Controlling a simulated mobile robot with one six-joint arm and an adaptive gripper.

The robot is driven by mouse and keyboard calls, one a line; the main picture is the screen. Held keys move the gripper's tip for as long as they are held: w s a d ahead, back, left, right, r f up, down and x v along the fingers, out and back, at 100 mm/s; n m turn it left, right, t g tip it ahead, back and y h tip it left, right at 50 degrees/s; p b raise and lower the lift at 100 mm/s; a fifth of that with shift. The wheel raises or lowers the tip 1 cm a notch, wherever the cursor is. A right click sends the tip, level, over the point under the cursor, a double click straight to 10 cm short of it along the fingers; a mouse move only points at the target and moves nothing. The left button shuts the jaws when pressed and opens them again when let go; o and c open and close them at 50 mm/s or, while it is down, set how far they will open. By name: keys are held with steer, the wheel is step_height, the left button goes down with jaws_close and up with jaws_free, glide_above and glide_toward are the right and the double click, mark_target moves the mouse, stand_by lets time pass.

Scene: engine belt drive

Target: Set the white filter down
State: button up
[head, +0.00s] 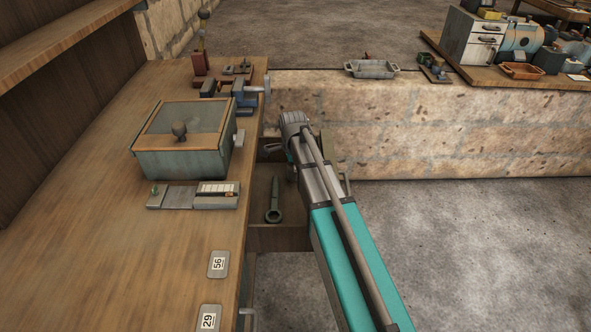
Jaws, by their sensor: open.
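My arm reaches from the bottom right to an open drawer (290,238) at the bench's right edge. My gripper (275,147) is at its far end, over the back part of the drawer, small and mostly hidden by the arm. A pale ribbed round part (293,118) shows at the arm's end. I cannot tell whether it is the white filter or part of my wrist. No other thing in view is clearly the white filter. The gripper is open. Anything between or under its fingers is hidden.
A dark wrench (273,205) lies in the drawer. A metal tray (371,69) sits on the stone ledge. The bench's front left is clear.

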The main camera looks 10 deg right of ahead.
steer(key=shift+r, duration=0.1)
step_height(320, 180, up, 12)
steer(key=p, duration=1.2)
steer(key=shift+s, duration=0.1)
stand_by(0.8)
steer(key=shift+s+n, duration=0.3)
steer(key=shift+s, duration=0.1)
steer(key=s+d+n, duration=0.1)
steer(key=s+n, duration=1.6)
steer(key=s, duration=0.1)
steer(key=shift+s, duration=0.2)
steer(key=shift+d, duration=0.1)
